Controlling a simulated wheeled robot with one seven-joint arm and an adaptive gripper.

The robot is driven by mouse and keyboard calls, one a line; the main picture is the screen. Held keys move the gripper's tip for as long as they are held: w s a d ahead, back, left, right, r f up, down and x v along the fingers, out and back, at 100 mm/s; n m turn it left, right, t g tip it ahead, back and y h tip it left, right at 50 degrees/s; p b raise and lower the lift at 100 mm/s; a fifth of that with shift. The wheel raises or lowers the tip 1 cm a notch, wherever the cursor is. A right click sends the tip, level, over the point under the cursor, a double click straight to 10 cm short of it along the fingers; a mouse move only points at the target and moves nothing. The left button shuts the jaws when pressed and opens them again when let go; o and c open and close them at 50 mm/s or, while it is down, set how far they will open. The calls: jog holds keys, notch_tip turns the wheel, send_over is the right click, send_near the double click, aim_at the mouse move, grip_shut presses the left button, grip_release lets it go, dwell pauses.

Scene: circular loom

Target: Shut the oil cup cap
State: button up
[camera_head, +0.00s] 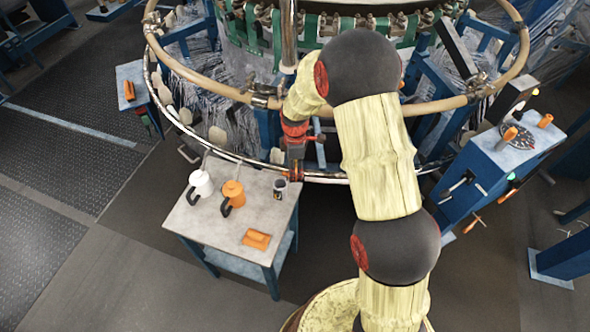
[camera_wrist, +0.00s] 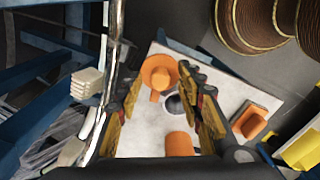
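An orange round part with a short stem (camera_wrist: 158,72) shows between my fingers in the wrist view. It looks like the oil cup with its cap, but I cannot tell cup from cap or how far the cap stands open. My gripper (camera_wrist: 163,88) is open, one finger on each side of this part, with no clear contact. In the head view my gripper (camera_head: 296,150) hangs below the loom's ring, above the back right edge of the small table. The oil cup cannot be made out there.
The loom's rail (camera_head: 210,84) curves close around my wrist. A blue cabinet (camera_head: 484,180) stands right.

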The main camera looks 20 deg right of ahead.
jog(key=shift+c, duration=0.8)
jog(key=c, duration=0.7)
grip_shut()
